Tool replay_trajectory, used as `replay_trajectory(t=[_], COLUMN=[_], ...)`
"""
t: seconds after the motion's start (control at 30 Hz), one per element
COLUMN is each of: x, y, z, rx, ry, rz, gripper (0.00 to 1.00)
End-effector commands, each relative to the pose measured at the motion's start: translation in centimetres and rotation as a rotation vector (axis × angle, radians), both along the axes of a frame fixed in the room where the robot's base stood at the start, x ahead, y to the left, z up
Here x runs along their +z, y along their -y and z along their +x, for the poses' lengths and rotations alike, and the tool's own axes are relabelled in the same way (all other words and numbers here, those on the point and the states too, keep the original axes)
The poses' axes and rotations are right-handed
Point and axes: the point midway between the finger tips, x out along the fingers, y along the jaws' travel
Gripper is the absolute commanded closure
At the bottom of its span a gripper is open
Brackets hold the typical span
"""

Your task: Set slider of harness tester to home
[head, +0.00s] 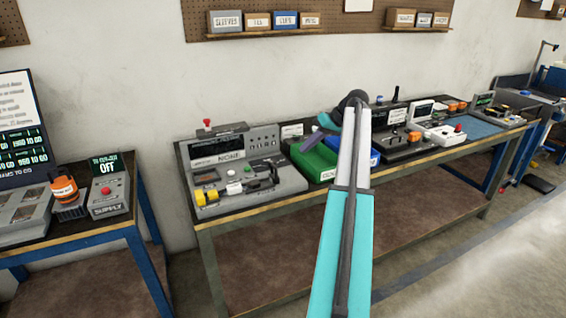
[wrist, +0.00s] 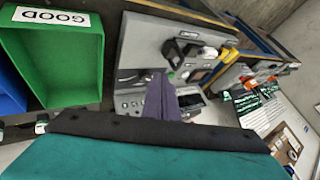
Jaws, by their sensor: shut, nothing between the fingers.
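The harness tester (head: 285,177) is a grey bench unit with a raised back panel and a display reading NONE. In the wrist view, the tester (wrist: 143,40) is seen at an angle. My gripper (wrist: 160,77) is shut and empty, its purple fingers overlapping the tester's panel in that view. In the head view, my gripper (head: 304,143) is right of the tester, above the green bin.
A green bin (head: 314,162) stands right of the tester, with a blue bin (head: 375,158) beyond it. The wrist view shows the green bin (wrist: 60,60) labelled GOOD. Other devices line the bench to the right. A supply box (head: 108,188) reading OFF stands on the left table.

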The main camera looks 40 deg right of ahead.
Motion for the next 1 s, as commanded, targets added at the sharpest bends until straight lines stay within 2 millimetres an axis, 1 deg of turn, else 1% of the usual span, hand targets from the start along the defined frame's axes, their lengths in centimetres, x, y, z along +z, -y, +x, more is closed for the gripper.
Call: replay_trajectory(t=[0.27,0.47,0.67,1.0], x=[-0.1,-0.7,-2.3,-6.0], y=[1.1,1.2,0.7,-0.8], z=[-1.1,-1.0,0.0,2.7], rx=[-0.018,-0.024,-0.027,-0.028], ry=[0.0,-0.001,-0.001,-0.002], rz=[0.0,0.001,0.002,0.002], gripper=[1.0,1.0,1.0,1.0])
